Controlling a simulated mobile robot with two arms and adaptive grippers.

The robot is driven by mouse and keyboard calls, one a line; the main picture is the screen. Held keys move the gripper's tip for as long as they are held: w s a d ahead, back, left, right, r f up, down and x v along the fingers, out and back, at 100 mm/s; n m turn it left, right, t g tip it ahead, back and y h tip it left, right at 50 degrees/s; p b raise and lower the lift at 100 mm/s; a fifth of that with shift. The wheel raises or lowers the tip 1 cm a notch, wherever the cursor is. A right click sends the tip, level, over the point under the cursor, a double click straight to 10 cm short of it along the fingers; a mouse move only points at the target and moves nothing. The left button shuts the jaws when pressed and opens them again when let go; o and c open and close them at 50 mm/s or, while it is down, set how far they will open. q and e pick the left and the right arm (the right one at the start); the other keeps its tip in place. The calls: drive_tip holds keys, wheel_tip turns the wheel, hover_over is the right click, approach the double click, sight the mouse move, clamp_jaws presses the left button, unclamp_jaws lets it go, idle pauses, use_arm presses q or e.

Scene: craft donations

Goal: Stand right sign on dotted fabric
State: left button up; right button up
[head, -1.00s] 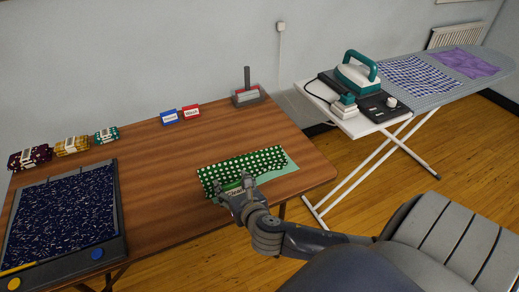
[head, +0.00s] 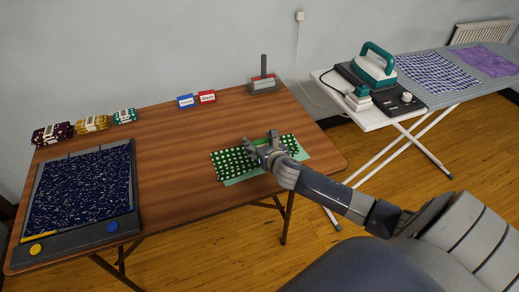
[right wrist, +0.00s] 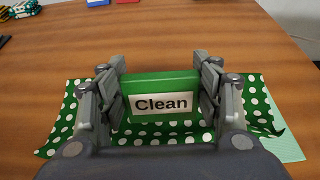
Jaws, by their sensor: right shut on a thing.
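A green sign with a white label reading "Clean" (right wrist: 160,85) is between the fingers of my right gripper (head: 262,146), upright. My right gripper (right wrist: 160,98) is shut on it from both sides. The green fabric with white dots (head: 230,165) lies on the wooden table, and it also shows under the gripper in the right wrist view (right wrist: 65,118). The sign is over the fabric; I cannot tell whether its bottom edge touches it. The gripper hides most of the sign in the head view. My left gripper is not in view.
A blue sign (head: 186,101) and a red sign (head: 207,97) stand at the table's back. Folded fabric bundles (head: 92,123) lie at the back left. A dark blue speckled panel (head: 80,190) fills the left. A pale green sheet (head: 300,154) shows under the dotted fabric.

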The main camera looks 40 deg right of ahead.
drive_tip(key=shift+f, duration=1.75)
drive_tip(key=shift+f+b, duration=0.15)
drive_tip(key=shift+b, duration=0.2)
drive_tip(key=shift+s+f, duration=0.1)
drive_tip(key=shift+f, duration=0.3)
drive_tip(key=o, duration=0.9)
drive_tip(key=shift+f, duration=0.1)
drive_tip(key=shift+r, duration=0.35)
drive_tip(key=v, duration=1.2)
drive_tip(key=shift+r+p, duration=0.3)
drive_tip(key=shift+p, duration=0.1)
